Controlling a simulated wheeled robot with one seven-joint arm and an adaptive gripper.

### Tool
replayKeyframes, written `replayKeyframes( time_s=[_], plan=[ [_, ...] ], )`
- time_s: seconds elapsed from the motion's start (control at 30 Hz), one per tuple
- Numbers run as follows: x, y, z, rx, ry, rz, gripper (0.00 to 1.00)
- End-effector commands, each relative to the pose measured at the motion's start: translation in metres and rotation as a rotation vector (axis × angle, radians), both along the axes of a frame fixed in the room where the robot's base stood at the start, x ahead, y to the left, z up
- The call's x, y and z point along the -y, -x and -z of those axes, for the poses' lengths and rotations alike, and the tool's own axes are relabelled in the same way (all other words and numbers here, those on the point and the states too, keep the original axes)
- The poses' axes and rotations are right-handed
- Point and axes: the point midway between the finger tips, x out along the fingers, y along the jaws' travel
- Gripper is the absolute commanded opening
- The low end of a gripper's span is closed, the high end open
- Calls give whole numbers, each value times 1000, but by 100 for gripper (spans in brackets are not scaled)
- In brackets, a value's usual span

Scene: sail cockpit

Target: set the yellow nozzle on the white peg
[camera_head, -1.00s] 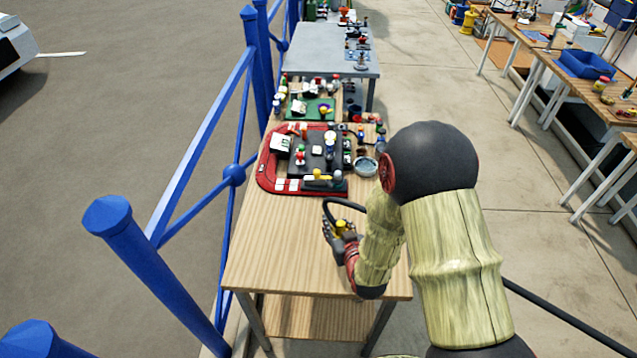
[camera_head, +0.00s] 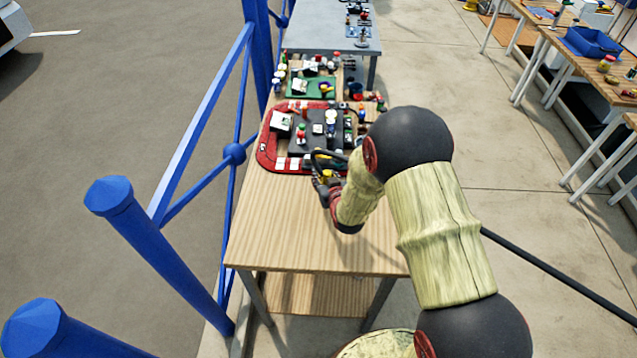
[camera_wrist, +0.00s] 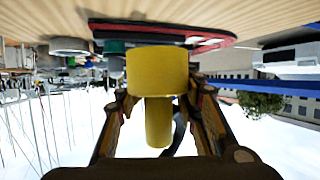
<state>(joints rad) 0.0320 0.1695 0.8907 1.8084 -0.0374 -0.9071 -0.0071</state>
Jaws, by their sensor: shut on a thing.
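The yellow nozzle (camera_wrist: 157,72) is a wide cylinder with a narrower stem, seen large in the middle of the wrist view. My gripper (camera_wrist: 160,98) is shut on it, a finger on each side. In the head view my gripper (camera_head: 325,184) is small, over the wooden table at the near edge of the red-rimmed tray, with a bit of the yellow nozzle (camera_head: 327,174) showing. I cannot pick out the white peg for certain among the small parts on the dark board (camera_head: 306,145) in the tray.
The red tray (camera_head: 265,157) holds several small coloured parts. The near half of the wooden table (camera_head: 285,235) is bare. A blue railing (camera_head: 195,120) runs along the left. A grey table (camera_head: 318,45) stands beyond. The wrist view is upside down.

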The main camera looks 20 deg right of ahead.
Motion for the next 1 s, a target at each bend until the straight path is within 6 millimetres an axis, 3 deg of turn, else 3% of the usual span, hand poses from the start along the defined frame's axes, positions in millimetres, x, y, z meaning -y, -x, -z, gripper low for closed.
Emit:
replayKeyframes(
  time_s=[0.1, 0.23, 0.47, 0.67, 1.0],
  plan=[
    [-5, -15, 21, -1, 0, -2, 0],
    [-7, -25, 32, 1, 0, 0, 0],
    [-9, -33, 42, 1, 0, 0, 0],
    [-9, -32, 70, -1, 0, 0, 0],
    [-9, -33, 73, 1, 0, 0, 0]
  ],
)
